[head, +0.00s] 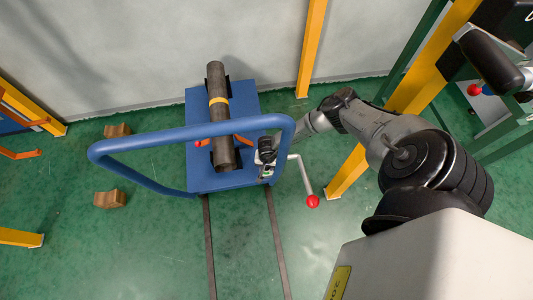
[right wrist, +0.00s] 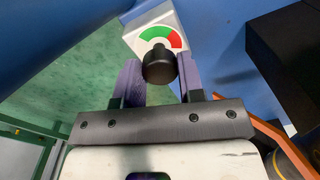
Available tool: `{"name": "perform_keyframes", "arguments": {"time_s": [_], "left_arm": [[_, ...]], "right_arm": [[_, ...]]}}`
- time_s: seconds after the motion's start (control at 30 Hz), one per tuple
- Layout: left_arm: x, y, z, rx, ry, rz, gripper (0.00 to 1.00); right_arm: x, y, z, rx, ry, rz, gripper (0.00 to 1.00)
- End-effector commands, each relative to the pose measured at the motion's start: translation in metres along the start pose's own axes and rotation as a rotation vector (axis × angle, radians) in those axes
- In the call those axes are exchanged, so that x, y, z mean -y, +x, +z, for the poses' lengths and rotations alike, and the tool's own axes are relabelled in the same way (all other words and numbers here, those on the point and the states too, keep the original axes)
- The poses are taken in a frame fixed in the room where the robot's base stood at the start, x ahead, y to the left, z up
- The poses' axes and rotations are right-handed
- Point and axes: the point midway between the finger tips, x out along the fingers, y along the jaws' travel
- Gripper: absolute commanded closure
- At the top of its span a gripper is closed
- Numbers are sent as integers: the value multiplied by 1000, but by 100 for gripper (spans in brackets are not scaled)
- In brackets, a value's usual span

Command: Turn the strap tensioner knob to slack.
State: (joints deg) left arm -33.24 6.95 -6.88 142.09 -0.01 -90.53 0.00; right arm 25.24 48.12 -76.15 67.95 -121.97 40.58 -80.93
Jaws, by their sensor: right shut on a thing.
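The black strap tensioner knob (right wrist: 159,66) sits in front of a white plate with a green and red dial (right wrist: 160,36) in the right wrist view. My right gripper (right wrist: 158,80) is shut on the knob, with one purple finger on each side of it. No pointer mark on the knob can be made out. In the head view my right gripper (head: 266,157) is at the front right corner of the blue cart (head: 240,182), which carries a dark pipe (head: 217,85) with a yellow strap (head: 218,100). My left gripper is not in view.
The cart's blue handle rail (head: 190,132) arches close to my right gripper. A crank with a red ball (head: 313,201) sticks out to the right. Wooden blocks (head: 110,199) lie on the green floor at left. Yellow posts (head: 311,45) stand behind.

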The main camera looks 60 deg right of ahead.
Motion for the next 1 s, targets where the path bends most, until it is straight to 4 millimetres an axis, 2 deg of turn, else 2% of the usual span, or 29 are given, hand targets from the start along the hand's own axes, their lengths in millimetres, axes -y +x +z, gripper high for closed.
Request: {"name": "perform_keyframes", "arguments": {"time_s": [0.4, 0.97, 1.0], "left_arm": [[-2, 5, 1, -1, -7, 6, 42], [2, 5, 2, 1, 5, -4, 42], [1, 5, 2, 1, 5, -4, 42]], "right_arm": [[1, -1, 1, 8, -162, -3, 88], [2, -1, 1, 9, -183, -3, 88], [2, -2, 1, 9, -183, -3, 61]]}}
